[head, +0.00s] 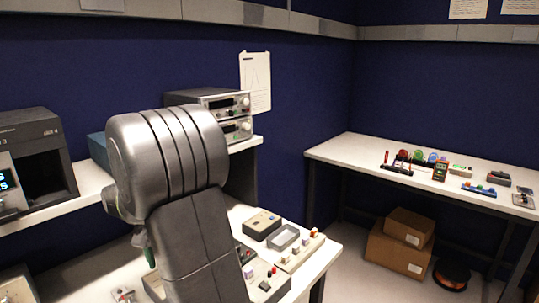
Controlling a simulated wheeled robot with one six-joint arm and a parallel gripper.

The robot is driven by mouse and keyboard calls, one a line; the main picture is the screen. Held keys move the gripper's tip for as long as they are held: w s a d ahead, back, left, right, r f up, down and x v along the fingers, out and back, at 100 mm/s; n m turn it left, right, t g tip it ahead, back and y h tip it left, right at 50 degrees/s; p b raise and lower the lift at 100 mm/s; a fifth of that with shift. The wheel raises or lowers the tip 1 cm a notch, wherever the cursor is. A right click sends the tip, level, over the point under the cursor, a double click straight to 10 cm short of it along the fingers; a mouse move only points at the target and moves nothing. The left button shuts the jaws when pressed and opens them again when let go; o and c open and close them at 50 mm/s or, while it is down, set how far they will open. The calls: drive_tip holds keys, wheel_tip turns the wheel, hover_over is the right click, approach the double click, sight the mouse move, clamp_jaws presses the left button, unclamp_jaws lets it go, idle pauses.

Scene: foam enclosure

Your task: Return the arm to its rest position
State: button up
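My arm stands large in the left middle of the head view, with its grey links rising from the bottom edge to a thick rounded joint. It covers part of the workbench (322,258) and the shelf behind it. My gripper does not show in this view. Whether it is open or holds anything cannot be seen.
Boxed devices and a small grey tray (284,237) lie on the bench beside my arm. Stacked instruments (226,104) stand on the shelf (245,145) behind it. A side table (345,146) bears small parts, with cardboard boxes (398,250) below. Floor shows between bench and table.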

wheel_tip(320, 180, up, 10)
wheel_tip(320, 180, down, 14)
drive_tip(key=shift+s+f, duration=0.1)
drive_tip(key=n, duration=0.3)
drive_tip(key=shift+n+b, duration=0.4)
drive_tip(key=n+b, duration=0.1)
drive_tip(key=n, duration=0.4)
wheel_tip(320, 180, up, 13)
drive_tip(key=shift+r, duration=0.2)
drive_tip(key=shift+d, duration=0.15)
